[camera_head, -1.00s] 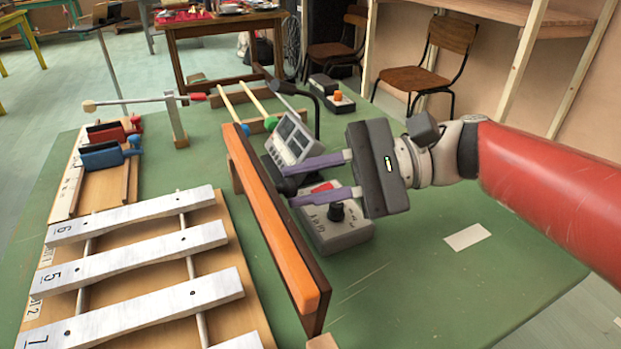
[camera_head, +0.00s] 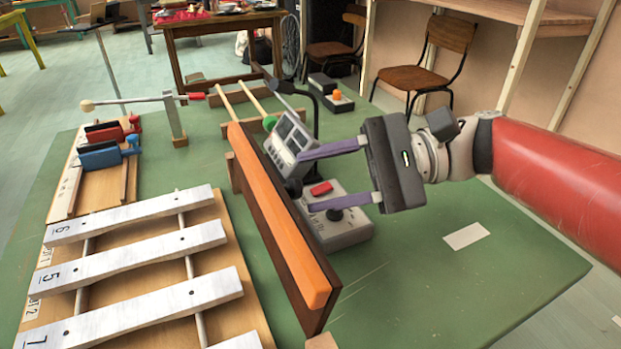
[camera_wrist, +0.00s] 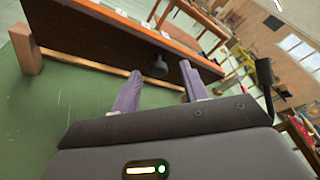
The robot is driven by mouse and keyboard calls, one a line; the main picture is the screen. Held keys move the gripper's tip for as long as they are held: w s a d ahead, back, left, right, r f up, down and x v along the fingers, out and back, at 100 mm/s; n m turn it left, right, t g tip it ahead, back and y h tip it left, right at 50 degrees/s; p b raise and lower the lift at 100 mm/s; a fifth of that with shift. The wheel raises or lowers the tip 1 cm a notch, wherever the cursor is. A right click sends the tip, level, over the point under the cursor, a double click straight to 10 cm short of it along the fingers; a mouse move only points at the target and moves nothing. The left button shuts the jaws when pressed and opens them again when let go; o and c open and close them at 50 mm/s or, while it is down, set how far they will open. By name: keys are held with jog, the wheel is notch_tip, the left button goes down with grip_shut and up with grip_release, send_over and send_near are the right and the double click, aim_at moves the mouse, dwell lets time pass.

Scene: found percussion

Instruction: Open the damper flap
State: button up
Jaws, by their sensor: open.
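The damper flap (camera_head: 258,212) is a long dark brown board with an orange strip along its upper edge, standing on edge and tilted slightly right beside the white bars. Its brown face (camera_wrist: 95,42) fills the upper left of the wrist view. A dark round knob (camera_head: 293,187) sticks out from that face; it also shows in the wrist view (camera_wrist: 157,66). My gripper (camera_head: 307,181) is open, its purple fingers pointing left at the flap. In the wrist view the knob appears between and just beyond the fingertips (camera_wrist: 160,69); contact cannot be told.
A grey box (camera_head: 340,215) with a red button and black knob sits under my fingers. A grey panel device (camera_head: 288,138) stands behind them. Numbered white bars (camera_head: 135,253) lie left of the flap. The green table (camera_head: 440,285) is clear at front right, except for a pale card (camera_head: 467,236).

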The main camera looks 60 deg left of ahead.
jog(key=v, duration=0.5)
jog(key=shift+w+d, duration=0.15)
jog(key=shift+w, duration=0.15)
